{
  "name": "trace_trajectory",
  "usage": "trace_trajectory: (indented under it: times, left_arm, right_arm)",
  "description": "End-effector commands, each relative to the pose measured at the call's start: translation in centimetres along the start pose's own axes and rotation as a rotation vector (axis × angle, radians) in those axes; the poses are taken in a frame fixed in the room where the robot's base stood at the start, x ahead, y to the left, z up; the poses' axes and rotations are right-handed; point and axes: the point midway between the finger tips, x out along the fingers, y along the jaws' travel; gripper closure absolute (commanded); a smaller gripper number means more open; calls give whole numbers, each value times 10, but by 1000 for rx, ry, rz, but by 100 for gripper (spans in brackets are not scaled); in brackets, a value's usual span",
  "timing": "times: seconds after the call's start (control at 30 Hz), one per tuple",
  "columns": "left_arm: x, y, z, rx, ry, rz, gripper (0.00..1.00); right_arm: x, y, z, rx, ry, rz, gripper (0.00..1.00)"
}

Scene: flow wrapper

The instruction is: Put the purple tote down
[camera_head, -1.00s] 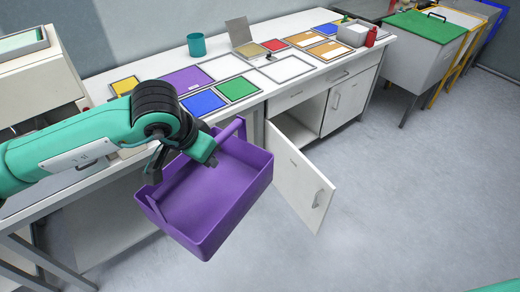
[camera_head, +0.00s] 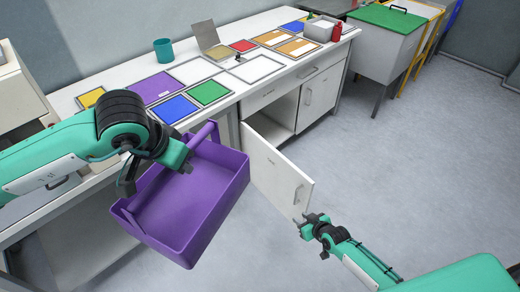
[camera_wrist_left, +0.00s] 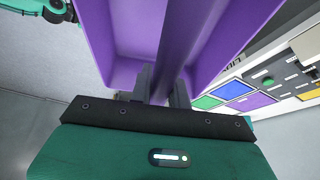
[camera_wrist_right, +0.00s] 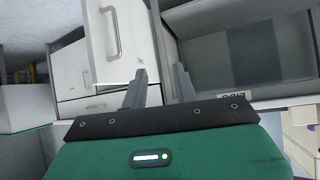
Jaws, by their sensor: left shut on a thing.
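The purple tote (camera_head: 202,222) hangs in the air in front of the counter in the head view, somewhat tilted. My left gripper (camera_head: 158,174) is shut on its handle bar; the left wrist view shows the bar (camera_wrist_left: 180,45) between the two fingers (camera_wrist_left: 162,88). The tote looks empty inside, though my arm hides part of it. My right gripper (camera_head: 312,224) is open and empty beside the lower corner of the open cabinet door. Its fingers (camera_wrist_right: 160,85) stand apart in the right wrist view.
The counter (camera_head: 112,112) holds a purple panel (camera_head: 157,87), blue, green, white and other coloured panels, a teal cup (camera_head: 163,50) and a grey bin (camera_head: 318,30). The white cabinet door (camera_head: 275,175) stands open between my grippers. The floor (camera_head: 410,150) at right is clear.

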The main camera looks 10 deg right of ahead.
Motion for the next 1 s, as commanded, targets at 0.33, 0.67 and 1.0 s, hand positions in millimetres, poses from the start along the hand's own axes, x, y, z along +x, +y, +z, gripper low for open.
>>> trace_trajectory:
  times: [0.33,0.67,1.0]
  left_arm:
    - [-1,0,-1,0,2,0,100]
    - [-1,0,-1,0,2,0,100]
    - [0,0,0,0,1,1,100]
  right_arm:
    - [-53,-40,-200,-63,302,-187,71]
    - [-161,-118,-330,-148,521,-439,71]
    - [-227,-174,-366,-214,606,-598,71]
